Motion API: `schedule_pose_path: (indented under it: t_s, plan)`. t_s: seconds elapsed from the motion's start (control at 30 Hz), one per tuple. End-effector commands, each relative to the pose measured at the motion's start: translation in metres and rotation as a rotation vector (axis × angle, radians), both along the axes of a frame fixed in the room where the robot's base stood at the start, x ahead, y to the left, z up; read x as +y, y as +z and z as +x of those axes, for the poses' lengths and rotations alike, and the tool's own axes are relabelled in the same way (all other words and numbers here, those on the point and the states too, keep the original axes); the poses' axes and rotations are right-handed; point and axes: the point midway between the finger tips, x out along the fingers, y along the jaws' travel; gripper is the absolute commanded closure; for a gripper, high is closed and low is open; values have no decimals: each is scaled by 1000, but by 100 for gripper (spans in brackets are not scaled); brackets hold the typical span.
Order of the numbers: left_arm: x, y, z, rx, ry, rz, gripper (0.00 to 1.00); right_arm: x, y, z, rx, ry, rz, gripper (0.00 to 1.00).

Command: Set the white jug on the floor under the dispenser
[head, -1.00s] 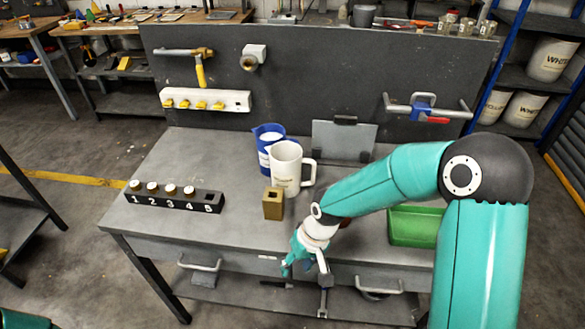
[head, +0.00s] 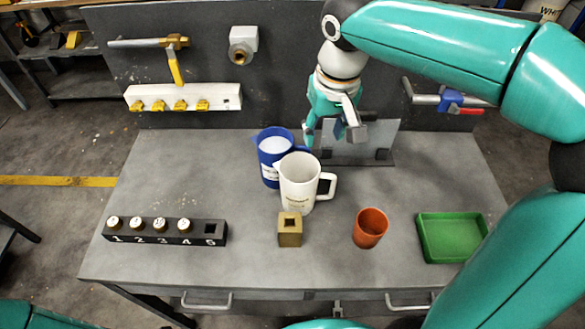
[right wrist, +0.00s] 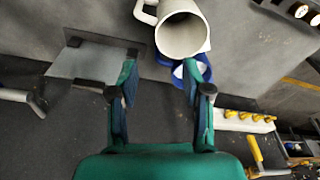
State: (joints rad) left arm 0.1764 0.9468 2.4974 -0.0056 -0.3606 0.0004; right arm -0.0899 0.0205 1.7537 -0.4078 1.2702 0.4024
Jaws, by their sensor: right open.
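The white jug (head: 298,185) stands upright on the grey workbench, its handle to the right. It partly hides a blue jug (head: 268,150) with pale contents, close behind it to the left. In the right wrist view, the white jug (right wrist: 178,35) shows its open mouth, with the blue jug (right wrist: 180,72) partly behind it. My right gripper (head: 332,137) is open and empty, raised behind and above the white jug in the head view. The right wrist view shows its fingers (right wrist: 162,78) spread apart, below the white jug in the picture. My left gripper is not in view.
A brass block (head: 290,229), an orange cup (head: 368,232) and a green tray (head: 424,256) occupy the front and right. A black numbered rack (head: 190,240) sits left. The back panel holds a pipe valve (head: 173,60), a nozzle (head: 243,45) and a white strip (head: 215,100).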

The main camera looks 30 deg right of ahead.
Motion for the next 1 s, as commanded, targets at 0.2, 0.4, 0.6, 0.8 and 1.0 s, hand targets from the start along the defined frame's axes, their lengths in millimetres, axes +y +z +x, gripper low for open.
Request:
schedule_pose_path:
  t_s: [0.2, 0.4, 0.6, 0.8, 1.0]
  plan:
    - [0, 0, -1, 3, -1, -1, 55, -8, -15, -3, 6, -23, -7, 51]
    - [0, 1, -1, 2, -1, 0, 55, -10, -58, 2, 8, -24, -6, 51]
    - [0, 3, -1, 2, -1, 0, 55, -12, -94, 8, 6, -26, -6, 51]
    - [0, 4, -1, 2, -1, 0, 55, -12, -109, 10, 2, -25, -5, 51]
    - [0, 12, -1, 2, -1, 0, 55, -13, -126, 12, 6, -25, -5, 51]
